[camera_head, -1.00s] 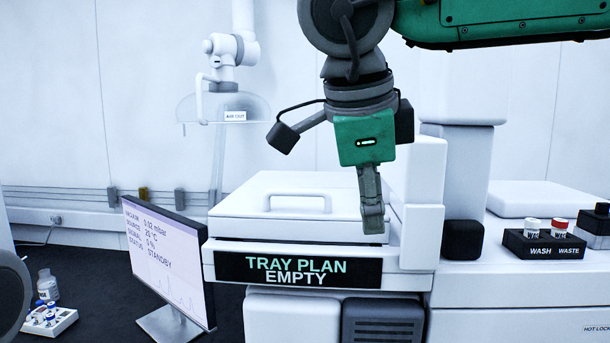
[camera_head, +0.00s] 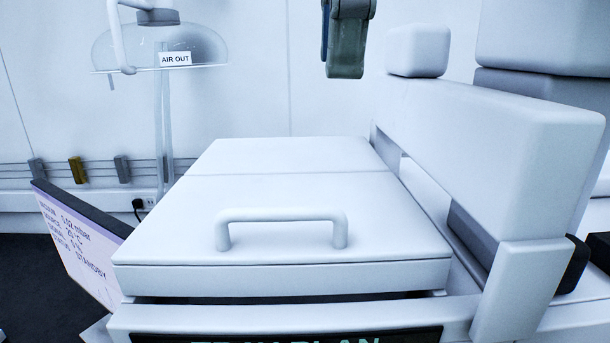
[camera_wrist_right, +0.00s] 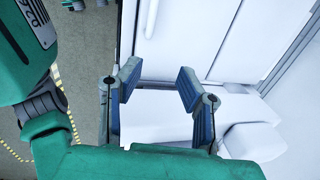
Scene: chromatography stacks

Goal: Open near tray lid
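The near tray lid (camera_head: 290,240) is a flat white panel with a raised white bar handle (camera_head: 282,215) near its front edge. It lies flat, with a narrow dark gap under its front edge. A seam separates it from the far panel (camera_head: 290,153). My right gripper (camera_head: 346,72) hangs at the top of the head view, above and beyond the lid in the picture, clear of the handle. In the right wrist view my right gripper (camera_wrist_right: 160,82) has its two blue-grey fingers apart with nothing between them. White panels show beyond them. My left gripper is not in view.
A white block-like housing (camera_head: 490,150) rises along the right side of the lid. A tilted monitor (camera_head: 78,240) stands at the left. A clear hood marked AIR OUT (camera_head: 175,45) is behind. The space directly above the lid is clear.

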